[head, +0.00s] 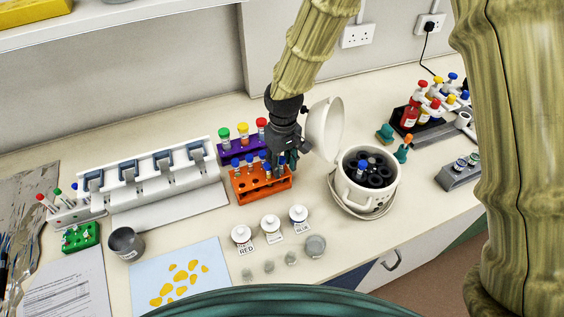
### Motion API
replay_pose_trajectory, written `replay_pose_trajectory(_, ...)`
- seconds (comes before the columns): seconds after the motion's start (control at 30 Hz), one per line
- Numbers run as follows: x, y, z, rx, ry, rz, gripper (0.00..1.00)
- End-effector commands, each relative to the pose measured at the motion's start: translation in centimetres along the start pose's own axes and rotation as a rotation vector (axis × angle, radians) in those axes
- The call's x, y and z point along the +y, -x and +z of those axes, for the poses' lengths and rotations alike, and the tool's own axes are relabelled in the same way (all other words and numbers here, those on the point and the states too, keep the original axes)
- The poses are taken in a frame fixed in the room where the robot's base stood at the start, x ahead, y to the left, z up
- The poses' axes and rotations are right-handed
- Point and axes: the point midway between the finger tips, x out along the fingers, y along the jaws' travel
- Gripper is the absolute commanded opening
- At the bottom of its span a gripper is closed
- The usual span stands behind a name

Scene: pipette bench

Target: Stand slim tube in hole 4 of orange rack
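The orange rack (262,196) stands in the middle of the bench, with several blue-capped tubes at its holes. Some front holes look empty; hole numbers are too small to read. My gripper (284,160) points down over the right end of the orange rack. A slim blue-capped tube (281,171) shows right at its fingertips, upright over or in the rack. The fingers are dark and small here, so I cannot tell whether they are closed on it, or whether the tube is seated.
A purple rack (230,153) with green, yellow and red-capped tubes stands just behind. A white centrifuge (345,197) with its lid (325,130) raised is close on the right. White lidded jars (270,224) stand in front. A pipette stand (150,180) is at left.

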Motion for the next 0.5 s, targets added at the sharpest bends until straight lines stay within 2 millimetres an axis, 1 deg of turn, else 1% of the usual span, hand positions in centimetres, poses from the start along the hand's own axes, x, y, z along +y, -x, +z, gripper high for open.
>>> replay_pose_trajectory(0.33, 0.0, 0.2, 0.0, 0.0, 0.0, 0.0, 0.4)
replay_pose_trajectory(0.43, 0.0, 1.0, 0.0, 0.001, -0.001, 0.0, 0.4)
replay_pose_trajectory(0.5, 0.0, 2.0, -0.1, 0.003, -0.001, 0.0, 0.4)
